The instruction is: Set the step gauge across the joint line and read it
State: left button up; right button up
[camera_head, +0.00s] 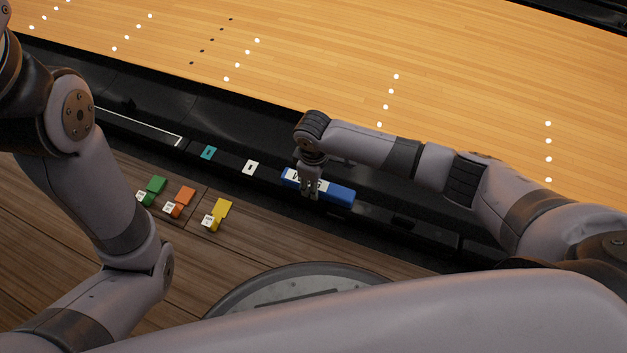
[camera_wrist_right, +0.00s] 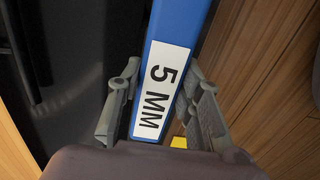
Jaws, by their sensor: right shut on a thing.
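A blue bar-shaped gauge (camera_head: 340,194) with a white label lies along the black ledge in the head view. The wrist view shows the same blue gauge (camera_wrist_right: 180,22) with its label reading "5 MM". My right gripper (camera_head: 309,192) points down onto the gauge's labelled part. In the wrist view the right gripper (camera_wrist_right: 164,76) has one finger on each side of the gauge and is shut on it. I cannot tell whether the gauge touches the ledge or is just above it. The joint line under it is not distinguishable. My left arm shows, but its gripper does not.
A teal tag (camera_head: 208,153) and a white tag (camera_head: 250,167) sit on the black ledge (camera_head: 225,163) left of the gauge. Green (camera_head: 156,184), orange (camera_head: 185,195) and yellow (camera_head: 222,208) labelled pieces lie on the brown wood floor. The lane (camera_head: 320,60) beyond is clear.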

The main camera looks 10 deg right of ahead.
jog(key=shift+f, duration=0.1)
jog(key=o, duration=1.1)
notch_tip(320, 180, up, 12)
